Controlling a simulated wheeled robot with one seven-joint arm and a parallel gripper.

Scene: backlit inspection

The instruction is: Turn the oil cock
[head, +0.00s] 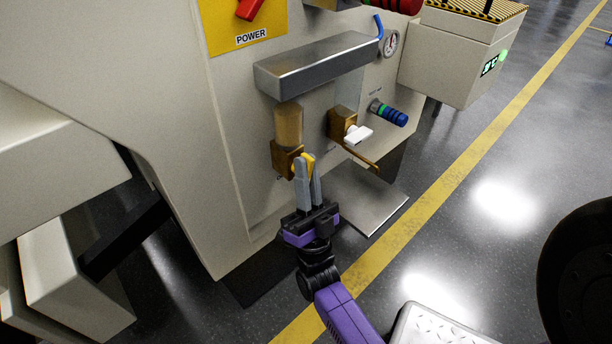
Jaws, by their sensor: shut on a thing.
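The oil cock is a brass block (283,158) on the machine's front panel, below a clear cylinder of amber oil (289,125). Its yellow handle (309,159) shows between my gripper's fingertips. My gripper (305,168) reaches up from below and is shut on the yellow handle. The fingers partly hide the handle, so its exact angle is hard to tell.
To the right is a second brass valve (342,122) with a white handle (358,135). A metal shelf (316,66) juts out above. A grey plate (366,198) lies low at right.

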